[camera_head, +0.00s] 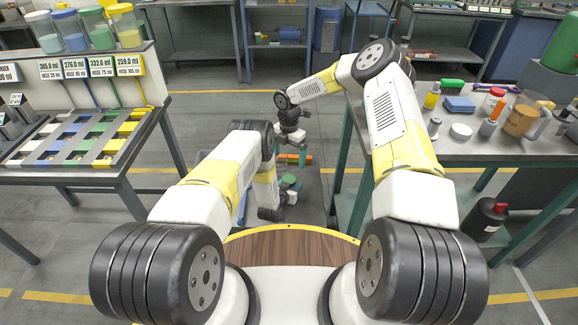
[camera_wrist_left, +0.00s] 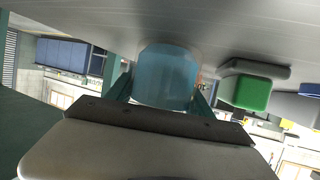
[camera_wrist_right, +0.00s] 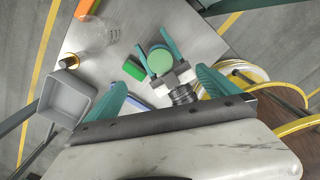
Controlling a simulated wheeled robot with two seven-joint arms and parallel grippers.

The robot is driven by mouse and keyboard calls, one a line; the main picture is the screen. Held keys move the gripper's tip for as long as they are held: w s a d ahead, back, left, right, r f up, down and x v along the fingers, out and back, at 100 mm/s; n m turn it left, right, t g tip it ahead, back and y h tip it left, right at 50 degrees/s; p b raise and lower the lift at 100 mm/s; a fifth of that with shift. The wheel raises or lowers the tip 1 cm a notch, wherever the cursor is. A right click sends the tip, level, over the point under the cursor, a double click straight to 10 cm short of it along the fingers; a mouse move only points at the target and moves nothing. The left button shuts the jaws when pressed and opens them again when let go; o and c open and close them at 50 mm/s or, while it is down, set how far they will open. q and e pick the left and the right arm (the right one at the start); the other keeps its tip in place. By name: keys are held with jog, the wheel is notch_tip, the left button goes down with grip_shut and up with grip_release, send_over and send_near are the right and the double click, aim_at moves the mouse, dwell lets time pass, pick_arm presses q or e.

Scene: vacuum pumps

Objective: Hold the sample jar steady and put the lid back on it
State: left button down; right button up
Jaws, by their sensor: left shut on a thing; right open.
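My left gripper (camera_wrist_left: 160,98) is shut on the sample jar (camera_wrist_left: 167,76), a bluish see-through vessel that fills the space between its teal fingers. In the right wrist view the left gripper's fingers stand on either side of a round green shape (camera_wrist_right: 160,61), which seems to be the jar from above; I cannot tell whether this is its contents or a cover. My right gripper (camera_wrist_right: 160,80) is open and empty, with its fingers spread apart on the near side of the jar. In the head view the right gripper (camera_head: 303,157) is small and partly hidden. I cannot make out the lid for certain.
On the grey surface (camera_wrist_right: 210,42) near the jar are a green block (camera_wrist_right: 133,69), a clear glass beaker (camera_wrist_right: 95,34), a gold-capped bottle (camera_wrist_right: 68,62) and a grey bin (camera_wrist_right: 66,98). A bench (camera_head: 440,150) at right holds bottles and a jug (camera_head: 521,118).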

notch_tip(320, 180, up, 5)
jog(key=shift+r, duration=0.2)
pick_arm(q)
jog(key=shift+c, duration=1.5)
grip_release()
jog(key=shift+v, duration=3.9)
